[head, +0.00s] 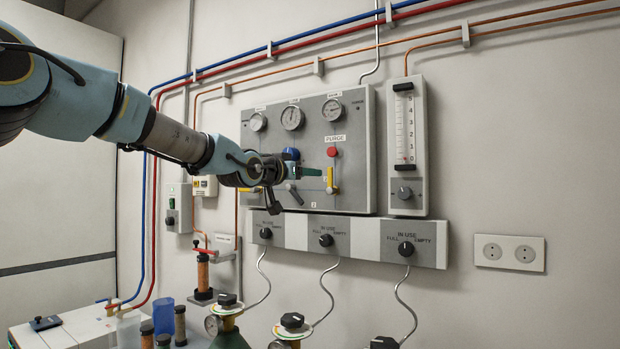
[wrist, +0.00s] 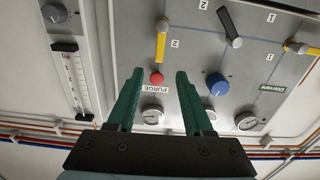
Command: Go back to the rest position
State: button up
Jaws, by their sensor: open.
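My gripper (head: 318,174) is in front of the grey wall panel (head: 357,160), at the end of my arm reaching in from the left. In the wrist view my gripper (wrist: 159,74) has its two green fingers apart, with nothing held between them. The red PURGE button (head: 332,151) also shows in the wrist view (wrist: 157,78), seen between the fingertips. A yellow-handled valve (head: 330,180) is just below the button; it also shows in the wrist view (wrist: 162,40). Whether the fingers touch the panel, I cannot tell.
Three gauges (head: 292,118) line the panel's top, and a blue knob (wrist: 217,84) sits beside the button. A flowmeter (head: 404,130) is at the right. Black IN USE knobs (head: 406,248) are below, above gas cylinders (head: 292,328). A bench (head: 80,325) stands at the lower left.

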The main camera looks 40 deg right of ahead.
dwell(0.5)
jog(key=w+a+f+n+t+y, duration=0.1)
jog(key=w+a+f+n+y, duration=0.35)
jog(key=a+f, duration=0.9)
jog(key=w+a+f+n+t+y, duration=0.1)
jog(key=w+a+f+y, duration=0.55)
jog(key=a+f, duration=0.75)
jog(key=s+a+f+n+g+y, duration=0.1)
jog(key=s+a+f+n+y, duration=0.15)
jog(key=a, duration=0.65)
jog(key=s+a+f+n+y, duration=0.1)
jog(key=a+f, duration=0.3)
jog(key=a, duration=0.4)
jog(key=s+a+f+n+g+y, duration=0.1)
jog(key=s+a+f+n+g, duration=0.1)
jog(key=s+a, duration=0.4)
jog(key=s+a+f+n+g+y, duration=0.1)
jog(key=s+a+f+n+g, duration=0.1)
jog(key=s+a, duration=0.4)
jog(key=a+f, duration=0.1)
jog(key=a, duration=0.3)
jog(key=shift+s+a+n+y, duration=0.3)
jog(key=shift+s+y, duration=0.05)
